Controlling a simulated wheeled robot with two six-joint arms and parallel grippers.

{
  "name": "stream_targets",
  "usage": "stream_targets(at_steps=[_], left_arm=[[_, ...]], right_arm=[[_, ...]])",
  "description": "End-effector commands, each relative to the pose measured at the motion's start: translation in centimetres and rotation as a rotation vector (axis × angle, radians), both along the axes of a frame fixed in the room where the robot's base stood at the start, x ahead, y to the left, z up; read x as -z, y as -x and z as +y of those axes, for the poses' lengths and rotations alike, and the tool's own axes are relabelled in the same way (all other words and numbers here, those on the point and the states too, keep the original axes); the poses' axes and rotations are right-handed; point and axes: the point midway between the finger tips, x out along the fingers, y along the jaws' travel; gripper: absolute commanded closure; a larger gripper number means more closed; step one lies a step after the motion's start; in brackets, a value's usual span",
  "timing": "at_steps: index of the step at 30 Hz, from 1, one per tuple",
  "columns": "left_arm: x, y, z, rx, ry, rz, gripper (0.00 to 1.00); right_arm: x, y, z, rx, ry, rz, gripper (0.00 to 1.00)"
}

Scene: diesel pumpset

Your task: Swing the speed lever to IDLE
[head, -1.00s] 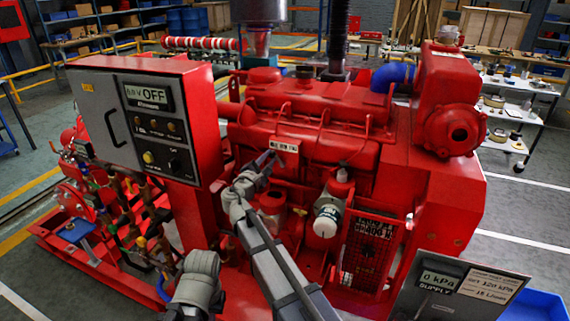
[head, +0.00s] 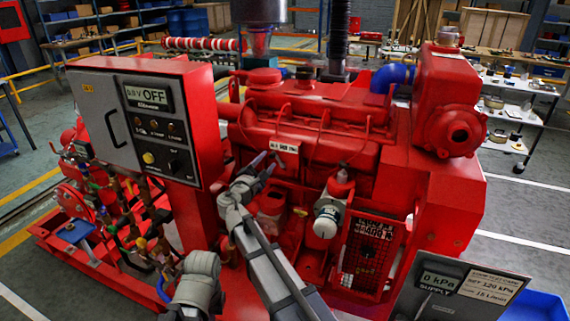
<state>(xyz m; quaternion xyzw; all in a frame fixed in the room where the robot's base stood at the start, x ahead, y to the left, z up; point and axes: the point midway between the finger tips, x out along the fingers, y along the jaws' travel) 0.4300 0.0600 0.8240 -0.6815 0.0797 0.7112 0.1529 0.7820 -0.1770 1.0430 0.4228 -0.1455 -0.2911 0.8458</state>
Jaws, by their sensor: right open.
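The small white speed plate (head: 284,146) is on the side of the red engine (head: 315,150); its lettering is too small to read surely. The speed lever cannot be made out clearly against the red engine beside the plate and my fingers. My right gripper (head: 267,162) is open, with its two dark fingers apart just below and left of the plate. I cannot tell whether a finger touches the lever. My left gripper is not in view.
The control panel (head: 140,125) reads OFF and stands left of my right gripper. A white-and-grey filter (head: 326,220) and a mesh guard (head: 362,255) are to its right. A supply gauge board (head: 455,292) reading 0 kPa is at the lower right.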

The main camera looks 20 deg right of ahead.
Motion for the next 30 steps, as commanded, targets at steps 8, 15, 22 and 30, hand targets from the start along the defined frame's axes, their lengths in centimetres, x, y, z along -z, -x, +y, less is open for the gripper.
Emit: stream_targets(at_steps=[8, 15, 22, 30], left_arm=[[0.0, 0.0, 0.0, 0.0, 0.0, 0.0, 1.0], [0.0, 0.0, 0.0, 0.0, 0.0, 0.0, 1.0], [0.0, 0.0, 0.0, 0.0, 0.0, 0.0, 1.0], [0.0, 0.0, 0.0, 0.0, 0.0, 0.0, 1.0]], right_arm=[[0.0, 1.8, 1.3, -0.001, 0.0, 0.0, 0.53], [0.0, 3.2, 2.4, -0.001, 0.0, 0.0, 0.53], [0.0, 3.3, 2.5, 0.0, 0.0, 0.0, 0.53], [0.0, 3.3, 2.6, 0.0, 0.0, 0.0, 0.53]])
